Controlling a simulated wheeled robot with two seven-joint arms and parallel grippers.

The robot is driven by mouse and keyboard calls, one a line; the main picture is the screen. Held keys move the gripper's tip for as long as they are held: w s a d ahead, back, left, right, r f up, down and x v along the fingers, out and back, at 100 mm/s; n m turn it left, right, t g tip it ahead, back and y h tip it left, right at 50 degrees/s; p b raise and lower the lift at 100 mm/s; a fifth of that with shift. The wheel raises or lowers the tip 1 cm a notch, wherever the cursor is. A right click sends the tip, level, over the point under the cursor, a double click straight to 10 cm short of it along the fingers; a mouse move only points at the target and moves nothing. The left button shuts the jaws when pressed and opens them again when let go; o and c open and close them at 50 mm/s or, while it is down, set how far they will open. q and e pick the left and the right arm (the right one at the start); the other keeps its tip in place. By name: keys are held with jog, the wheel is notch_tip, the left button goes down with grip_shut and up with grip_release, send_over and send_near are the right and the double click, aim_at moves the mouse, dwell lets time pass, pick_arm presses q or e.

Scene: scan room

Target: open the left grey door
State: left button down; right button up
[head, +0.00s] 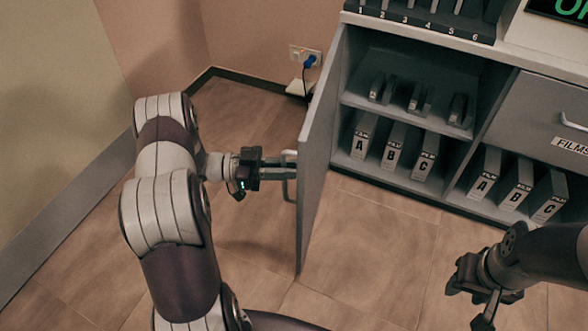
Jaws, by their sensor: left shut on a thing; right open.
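The left grey door (318,165) stands swung out from the grey cabinet, seen almost edge-on, with the shelves behind it exposed. Its handle (285,186) is on the outer face, on the left side. My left gripper (284,177) is at that handle and shut on it; the fingertips are partly hard to make out against it. My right gripper (469,292) is open and empty, in front of the cabinet at the lower right, apart from everything.
Inside the cabinet, labelled film boxes (393,148) stand on the lower shelf and small grey holders (417,97) on the upper one. A drawer (549,120) marked FILMS is at the right. A wall socket (307,57) with a blue plug is behind the door. The floor in front is clear.

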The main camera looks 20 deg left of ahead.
dwell(0.3)
pick_arm(q)
jog(key=c, duration=1.3)
grip_release()
jog(key=p+v, duration=0.3)
jog(key=v, duration=0.9)
jog(key=shift+s+a, duration=0.15)
jog(key=shift+a, duration=0.2)
